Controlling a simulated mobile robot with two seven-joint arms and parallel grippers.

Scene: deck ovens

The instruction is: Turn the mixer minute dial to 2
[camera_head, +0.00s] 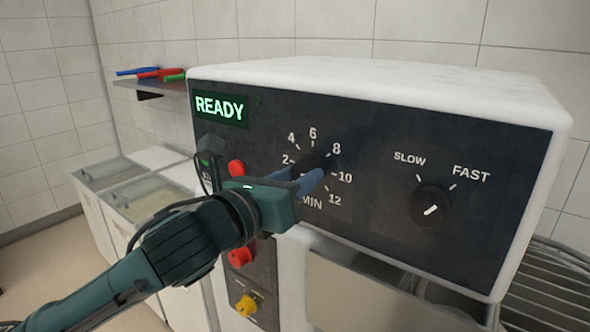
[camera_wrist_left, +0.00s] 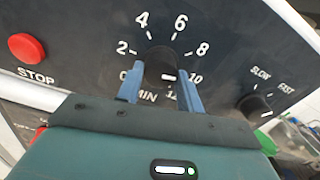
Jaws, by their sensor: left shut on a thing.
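The minute dial (camera_head: 311,160) is a black knob on the mixer's dark panel, ringed by numbers from 2 to 12 with MIN below. My left gripper (camera_head: 308,180) is shut on it, its blue fingers covering much of the knob in the head view. In the left wrist view, the fingers of my left gripper (camera_wrist_left: 162,76) sit on either side of the minute dial (camera_wrist_left: 162,60). A short white mark on the knob's face lies nearly level there; which number it points to is hard to tell. My right gripper is not in view.
A speed dial (camera_head: 432,205) marked SLOW and FAST is to the right. A green READY display (camera_head: 220,107) is at the upper left. A red button (camera_head: 236,167), a lower red button (camera_head: 240,257) and a yellow knob (camera_head: 246,305) are close to my left arm.

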